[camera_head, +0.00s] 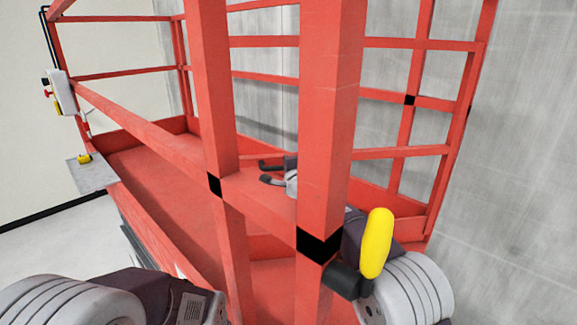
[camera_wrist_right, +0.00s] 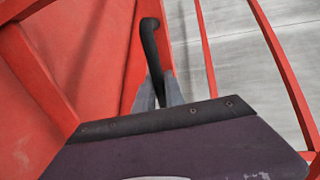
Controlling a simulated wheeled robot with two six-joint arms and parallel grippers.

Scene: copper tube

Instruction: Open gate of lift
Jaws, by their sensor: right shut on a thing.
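The red gate (camera_head: 331,90) of the lift fills the near middle of the head view, with upright posts and rails with black bands. My right gripper (camera_head: 272,172) shows partly behind the thick near post, its dark fingers pointing left. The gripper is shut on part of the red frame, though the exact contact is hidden. My left arm shows at the lower left, but its gripper is out of sight.
The lift platform floor (camera_head: 150,165) is bare inside red railings. A white control box (camera_head: 58,92) hangs at the far left rail. A grey concrete wall (camera_head: 525,130) stands close behind and to the right. Pale floor (camera_head: 55,250) is open at the left.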

